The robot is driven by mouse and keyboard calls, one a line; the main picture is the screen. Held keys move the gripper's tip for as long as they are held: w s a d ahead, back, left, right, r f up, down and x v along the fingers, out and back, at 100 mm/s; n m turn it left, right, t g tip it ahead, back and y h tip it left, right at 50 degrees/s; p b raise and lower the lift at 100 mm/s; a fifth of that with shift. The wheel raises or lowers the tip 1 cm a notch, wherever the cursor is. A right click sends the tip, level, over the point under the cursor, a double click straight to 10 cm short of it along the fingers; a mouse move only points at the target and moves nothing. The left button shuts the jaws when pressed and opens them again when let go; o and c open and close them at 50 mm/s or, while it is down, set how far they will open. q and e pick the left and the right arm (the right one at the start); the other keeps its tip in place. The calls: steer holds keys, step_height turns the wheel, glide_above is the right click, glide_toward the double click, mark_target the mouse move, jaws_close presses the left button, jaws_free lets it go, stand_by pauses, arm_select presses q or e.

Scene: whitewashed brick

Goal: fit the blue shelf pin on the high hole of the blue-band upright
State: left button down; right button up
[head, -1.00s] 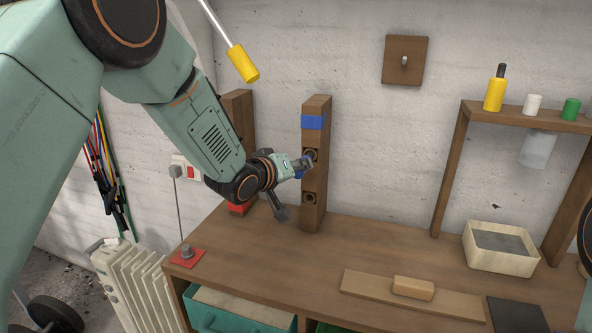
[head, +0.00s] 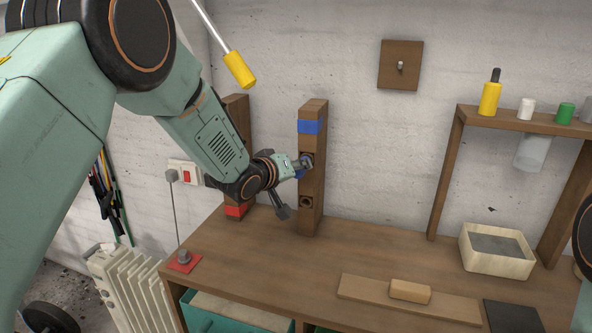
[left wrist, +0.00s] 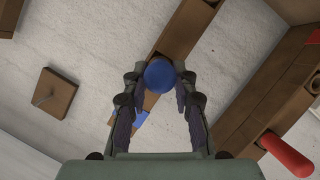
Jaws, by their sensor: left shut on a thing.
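The blue-band upright (head: 312,185) stands on the bench, with a blue band (head: 310,127) near its top. It has a high hole, largely hidden by my gripper, and a low hole (head: 307,202). My left gripper (head: 305,162) is at the high hole, shut on the blue shelf pin (left wrist: 160,75). In the left wrist view the pin's round blue end sits between the fingertips, in front of the upright (left wrist: 184,32). How deep the pin sits in the hole cannot be told. My right gripper is not in view.
A second upright with a red band (head: 236,211) stands behind my left arm. A yellow-handled tool (head: 239,70) hangs above. A pale box (head: 497,252) and a wood block (head: 410,291) lie to the right.

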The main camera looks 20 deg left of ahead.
arm_select(q)
steer(key=shift+w, duration=0.5)
steer(key=c, duration=1)
jaws_free()
steer(key=shift+s, duration=0.15)
steer(key=v, duration=1.2)
steer(key=shift+r, duration=0.1)
